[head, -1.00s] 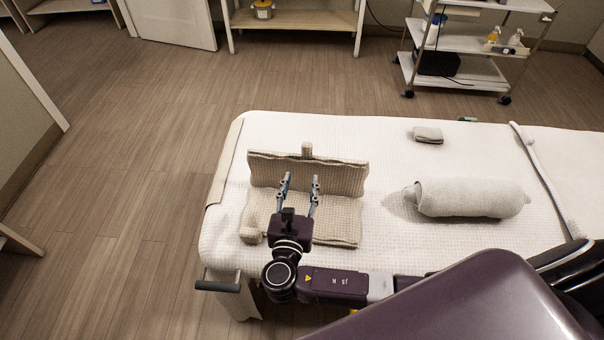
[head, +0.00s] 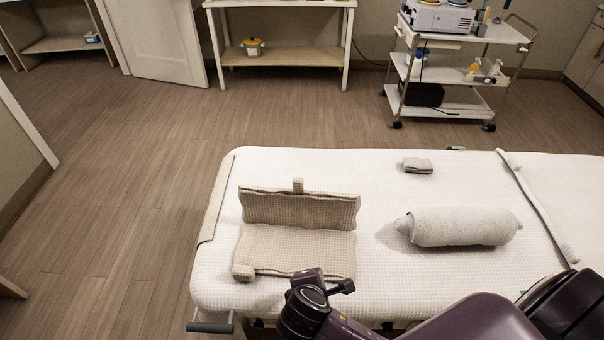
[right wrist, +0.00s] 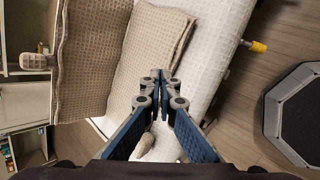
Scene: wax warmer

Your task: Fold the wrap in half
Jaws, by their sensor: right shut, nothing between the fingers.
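The beige waffle-weave wrap (head: 297,248) lies on the left part of the white bed (head: 400,295). Its front half is flat, and its back half (head: 300,210) stands up along a crease, tilted. One small tab sticks up at the back edge and another is at the front left corner. The wrap also shows in the right wrist view (right wrist: 150,55), with the raised half at left. My right gripper (right wrist: 160,75) is shut and empty, at the wrap's near side. In the head view its fingers are not clearly visible beside my wrist. My left gripper is not in view.
A rolled grey towel (head: 463,226) lies right of the wrap, and a small folded cloth (head: 417,165) behind it. A cord-like strip (head: 535,205) crosses the bed at right. A trolley (head: 450,65) and shelf (head: 280,60) stand far back.

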